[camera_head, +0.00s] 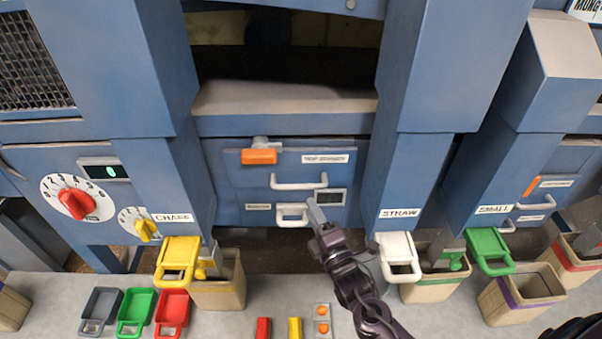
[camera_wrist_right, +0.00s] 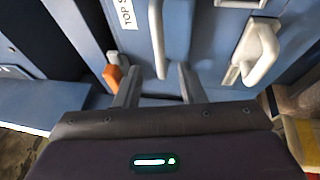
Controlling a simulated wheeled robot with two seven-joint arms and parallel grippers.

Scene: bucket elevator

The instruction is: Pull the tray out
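The upper tray front (camera_head: 230,170) is a blue panel labelled "TOP SCREEN" in the middle of the blue machine, with a white bar handle (camera_head: 299,184). Below it is a second, smaller white handle (camera_head: 292,215). My right gripper (camera_head: 316,208) is in front of the panel, beside and below the right end of the upper handle. In the right wrist view its fingers (camera_wrist_right: 157,86) are apart and empty. The upper handle (camera_wrist_right: 157,38) lies ahead of the gap, and the lower handle (camera_wrist_right: 256,50) is off to the right. My left gripper is out of view.
An orange latch (camera_head: 259,157) sits at the panel's top left. Yellow (camera_head: 178,262), white (camera_head: 398,257) and green (camera_head: 489,250) chute pieces stick out below, over wooden buckets (camera_head: 221,287). Small coloured trays (camera_head: 136,311) lie on the floor at left.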

